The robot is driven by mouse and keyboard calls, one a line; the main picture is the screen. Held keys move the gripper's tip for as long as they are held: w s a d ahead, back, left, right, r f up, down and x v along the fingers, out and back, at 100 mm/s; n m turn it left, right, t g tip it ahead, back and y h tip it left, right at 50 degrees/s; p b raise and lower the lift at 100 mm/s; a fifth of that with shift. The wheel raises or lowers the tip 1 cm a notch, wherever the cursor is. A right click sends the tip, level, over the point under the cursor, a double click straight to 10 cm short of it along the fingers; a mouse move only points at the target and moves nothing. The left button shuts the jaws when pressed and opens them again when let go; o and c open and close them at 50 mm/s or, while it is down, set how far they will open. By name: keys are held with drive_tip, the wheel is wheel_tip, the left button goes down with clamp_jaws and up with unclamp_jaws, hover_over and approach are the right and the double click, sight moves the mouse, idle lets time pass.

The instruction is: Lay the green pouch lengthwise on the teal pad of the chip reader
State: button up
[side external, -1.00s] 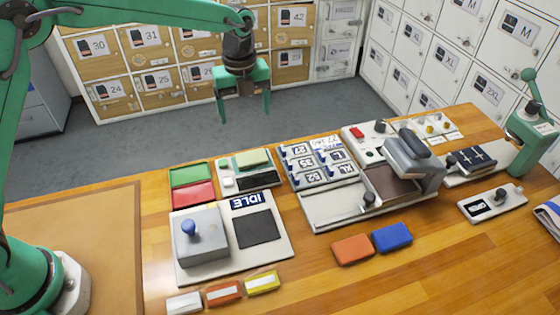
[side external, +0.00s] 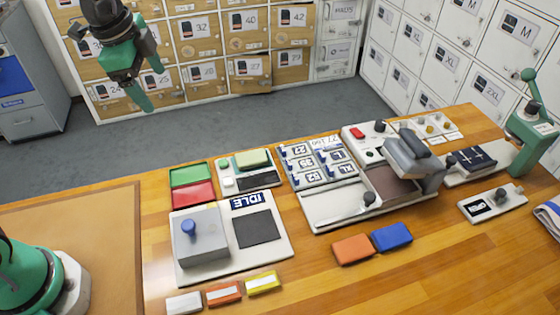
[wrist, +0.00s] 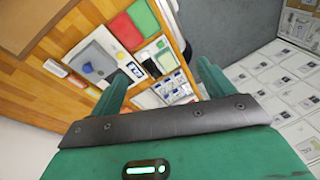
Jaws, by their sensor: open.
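A pale green pouch (side external: 254,159) lies flat on the chip reader (side external: 226,187) at the back of the bench, its long side running left to right. A teal strip of the pad (side external: 236,163) shows at its left end; the rest under the pouch is hidden. My gripper (side external: 150,87) is open and empty, high over the grey floor at the upper left, well away from the pouch. In the wrist view my gripper (wrist: 160,76) has its fingers apart with nothing between them.
Left of the reader are a green tray (side external: 190,173) and a red tray (side external: 194,193). In front is a plate with a blue-knobbed block (side external: 202,250) and an IDLE sign (side external: 247,200). Orange (side external: 352,250) and blue (side external: 392,237) pouches lie on bare wood to the right.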

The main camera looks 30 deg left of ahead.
drive_tip(key=s+a+f+n+t, duration=0.1)
drive_tip(key=s+a+n, duration=0.1)
drive_tip(key=s+n, duration=0.4)
drive_tip(key=s+a+n+t, duration=0.1)
drive_tip(key=s+a+n, duration=0.2)
drive_tip(key=s+n, duration=0.3)
drive_tip(key=shift+s+f+t, duration=0.3)
drive_tip(key=shift+s+f, duration=0.05)
drive_tip(key=shift+s, duration=0.9)
drive_tip(key=shift+c, duration=0.2)
